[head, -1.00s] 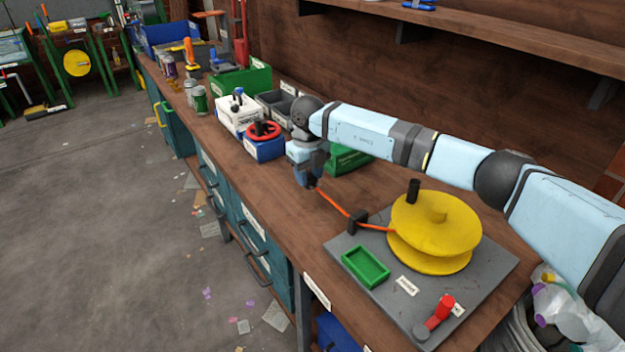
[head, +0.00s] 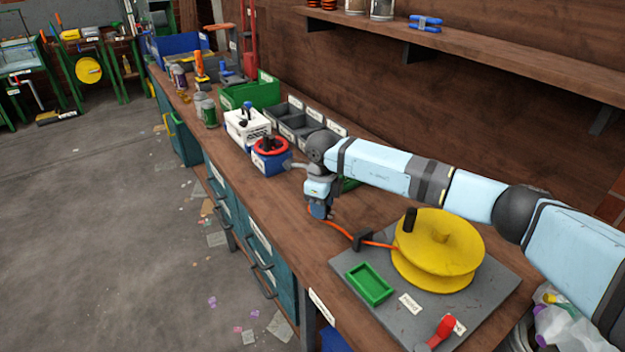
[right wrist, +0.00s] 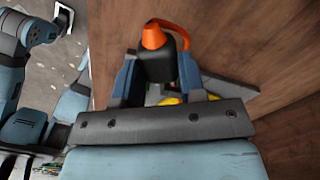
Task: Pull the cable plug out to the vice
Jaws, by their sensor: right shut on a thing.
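My right gripper (head: 320,212) hangs over the workbench, left of the yellow cable reel (head: 440,240). It is shut on the cable plug (right wrist: 154,38), which shows in the right wrist view as a dark body with an orange cone between the fingers. The orange cable (head: 335,229) runs from the gripper through a small dark guide (head: 363,240) to the reel. In the head view the plug itself is mostly hidden by the gripper. I cannot clearly make out the vice; a dark grey tool (head: 229,72) stands far along the bench.
The reel stands on a grey plate with a green tray (head: 370,284) and a red-handled part (head: 441,331). A blue box with a red wheel (head: 271,158), a white crate (head: 246,127) and grey bins (head: 296,124) stand beyond the gripper. Bare bench lies left of the plate.

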